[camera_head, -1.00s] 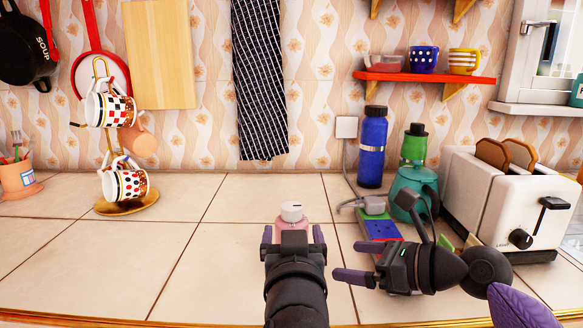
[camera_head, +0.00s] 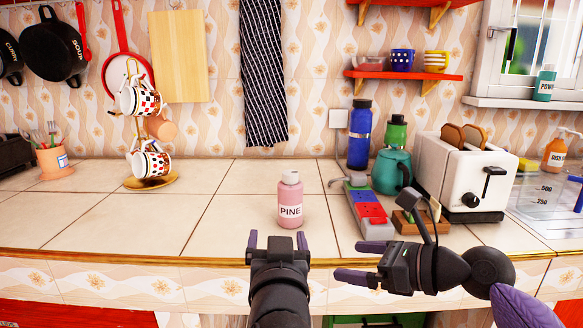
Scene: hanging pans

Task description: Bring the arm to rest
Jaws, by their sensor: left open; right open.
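My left gripper (camera_head: 278,241) points forward at the counter's front edge, with its two fingers spread and nothing between them. My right gripper (camera_head: 352,262) points left just beside it, fingers apart and empty. Both appear low in the head view, in front of the tiled counter (camera_head: 110,228). A pink bottle labelled PINE (camera_head: 291,200) stands upright on the counter beyond my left gripper, apart from it. Two black pans (camera_head: 52,48) and a red-rimmed pan (camera_head: 122,65) hang on the wall at the upper left.
A mug stand (camera_head: 150,183) is at the left. A power strip (camera_head: 368,205), blue bottle (camera_head: 360,135), teal kettle (camera_head: 391,171) and toaster (camera_head: 460,175) crowd the right. The counter between the mug stand and the pink bottle is clear.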

